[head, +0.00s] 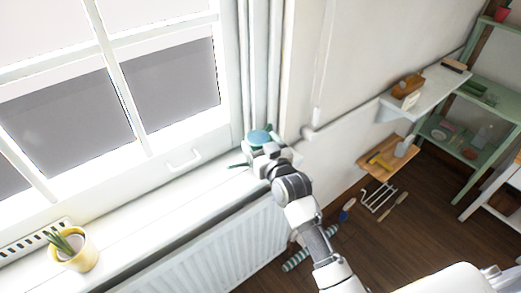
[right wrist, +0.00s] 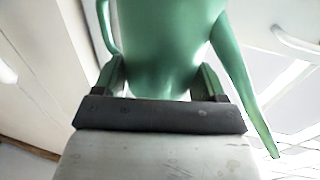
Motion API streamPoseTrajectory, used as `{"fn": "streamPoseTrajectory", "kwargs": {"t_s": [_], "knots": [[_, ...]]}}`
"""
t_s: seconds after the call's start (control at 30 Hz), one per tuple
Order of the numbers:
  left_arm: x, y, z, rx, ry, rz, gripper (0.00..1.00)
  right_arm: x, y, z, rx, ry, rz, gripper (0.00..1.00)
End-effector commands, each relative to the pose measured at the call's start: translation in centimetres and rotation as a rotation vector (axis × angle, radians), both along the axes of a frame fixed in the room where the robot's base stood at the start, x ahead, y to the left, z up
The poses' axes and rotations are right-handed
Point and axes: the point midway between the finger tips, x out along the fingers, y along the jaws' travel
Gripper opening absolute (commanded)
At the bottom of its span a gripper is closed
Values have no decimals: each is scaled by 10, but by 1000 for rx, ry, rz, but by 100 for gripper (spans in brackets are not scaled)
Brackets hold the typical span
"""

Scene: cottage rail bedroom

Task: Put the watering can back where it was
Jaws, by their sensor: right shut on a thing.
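The green watering can (right wrist: 165,40) fills the upper middle of the right wrist view, its spout slanting down at the right and its handle at the left. In the head view only its blue-green top (head: 259,137) and a bit of spout show at the right end of the white windowsill (head: 150,220). My right gripper (head: 256,153) is shut on the can, with a finger on each side of its body. My arm hides most of the can, and I cannot tell whether its base touches the sill. My left gripper is not in view.
A yellow pot with a plant (head: 76,250) stands at the sill's left end. The sill between is clear. The window handle (head: 184,160) juts out above the sill. A radiator (head: 215,255) is below. Shelves (head: 430,90) and floor tools (head: 378,197) are to the right.

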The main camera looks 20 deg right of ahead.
Motion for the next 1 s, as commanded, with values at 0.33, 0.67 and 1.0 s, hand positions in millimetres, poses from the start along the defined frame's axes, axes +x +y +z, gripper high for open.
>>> {"fn": "streamPoseTrajectory", "kwargs": {"t_s": [0.33, 0.67, 1.0], "knots": [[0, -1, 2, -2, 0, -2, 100, -1, 0, -23, 0, -3, 0, 35], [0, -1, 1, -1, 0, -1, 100, -1, 0, -27, 0, 1, 0, 85], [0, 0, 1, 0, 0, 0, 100, -1, 0, -27, 0, 1, 0, 97]]}}
